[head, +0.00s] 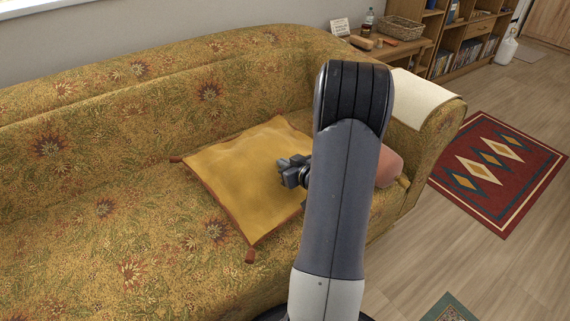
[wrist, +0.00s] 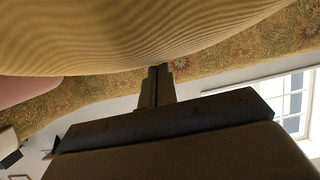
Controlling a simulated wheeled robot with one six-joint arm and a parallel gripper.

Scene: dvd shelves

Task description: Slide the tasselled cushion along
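The tasselled cushion (head: 240,180) is yellow with a rust-brown border and tassels at its corners. It lies flat on the sofa seat in the head view, its right part hidden behind my arm. In the wrist view its ribbed yellow surface (wrist: 140,30) fills the top. My gripper (head: 283,170) is low over or against the cushion's right part. In the wrist view its fingers (wrist: 158,72) are together with nothing seen between them, their tips at the cushion's surface. I cannot tell whether they touch it.
The flowered sofa (head: 105,175) has free seat left of the cushion. A pink cushion (head: 390,165) sits by the right armrest (head: 440,128), partly behind my arm. A red rug (head: 500,165) lies on the floor. A table with a basket (head: 401,28) and bottle (head: 368,20) stands behind.

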